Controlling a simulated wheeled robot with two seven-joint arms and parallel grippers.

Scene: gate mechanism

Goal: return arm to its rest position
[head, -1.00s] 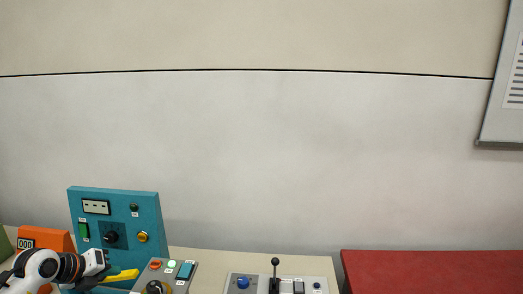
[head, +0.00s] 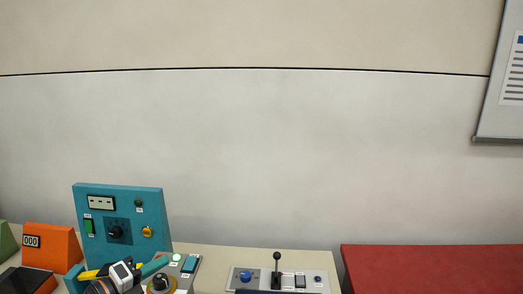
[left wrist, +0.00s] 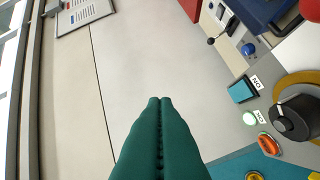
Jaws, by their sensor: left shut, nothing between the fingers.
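My left gripper (head: 155,267) is low at the left of the head view, in front of the teal panel (head: 153,205). Its dark green fingers are shut and empty. In the head view the fingertips overlap the back edge of the grey control box (head: 188,276); contact cannot be told. A yellow piece (head: 90,274) shows partly behind the gripper. My right gripper is not seen.
A lever box (head: 240,276) stands to the right, before a red surface (head: 430,268). An orange counter box (head: 50,240) is at left.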

